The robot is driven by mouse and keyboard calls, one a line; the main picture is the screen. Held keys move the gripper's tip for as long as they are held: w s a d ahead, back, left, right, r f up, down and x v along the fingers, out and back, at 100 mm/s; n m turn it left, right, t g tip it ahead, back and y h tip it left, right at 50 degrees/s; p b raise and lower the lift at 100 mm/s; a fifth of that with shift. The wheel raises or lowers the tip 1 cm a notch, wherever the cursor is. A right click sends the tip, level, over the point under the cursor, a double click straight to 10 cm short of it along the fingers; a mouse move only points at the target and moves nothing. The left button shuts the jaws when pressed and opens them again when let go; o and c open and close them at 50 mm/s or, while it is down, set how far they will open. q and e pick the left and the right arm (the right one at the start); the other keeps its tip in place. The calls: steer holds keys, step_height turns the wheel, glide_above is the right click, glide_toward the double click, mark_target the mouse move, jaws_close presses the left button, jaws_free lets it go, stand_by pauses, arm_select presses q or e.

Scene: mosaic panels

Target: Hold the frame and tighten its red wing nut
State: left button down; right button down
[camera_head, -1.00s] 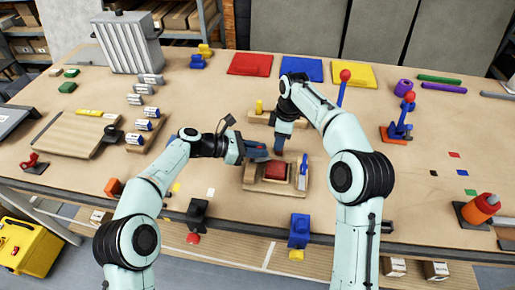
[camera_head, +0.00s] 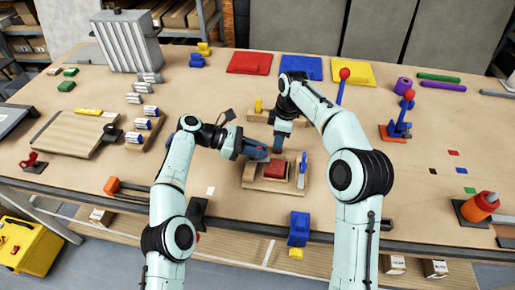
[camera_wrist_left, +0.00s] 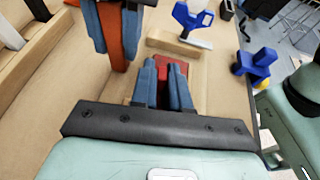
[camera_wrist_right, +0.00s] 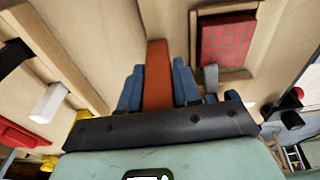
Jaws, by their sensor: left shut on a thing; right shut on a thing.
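The wooden frame (camera_head: 252,184) with a red panel (camera_head: 275,172) lies near the front middle of the table. The red gridded panel also shows in the right wrist view (camera_wrist_right: 228,42). My left gripper (camera_head: 265,156) is shut at the frame's far left edge; its two blue fingers (camera_wrist_left: 162,68) stand close together there, and the exact contact is hidden. My right gripper (camera_head: 279,146) points down just beyond the frame. Its fingers are shut on an orange-red bar (camera_wrist_right: 158,72), which also shows in the left wrist view (camera_wrist_left: 122,38). I cannot tell if this bar is the wing nut.
A blue tool (camera_head: 302,170) stands at the frame's right side. A wooden rack with a yellow peg (camera_head: 258,106) stands behind my right gripper. The table right of the frame is mostly clear.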

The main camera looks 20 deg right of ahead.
arm_select(q)
steer(key=shift+d+r, duration=0.1)
steer(key=shift+r, duration=0.1)
steer(key=c, duration=1.2)
jaws_free()
steer(key=shift+f, duration=0.1)
steer(key=shift+w+n+t, duration=0.15)
steer(key=shift+n+t, duration=0.25)
steer(key=shift+n+t+h, duration=0.4)
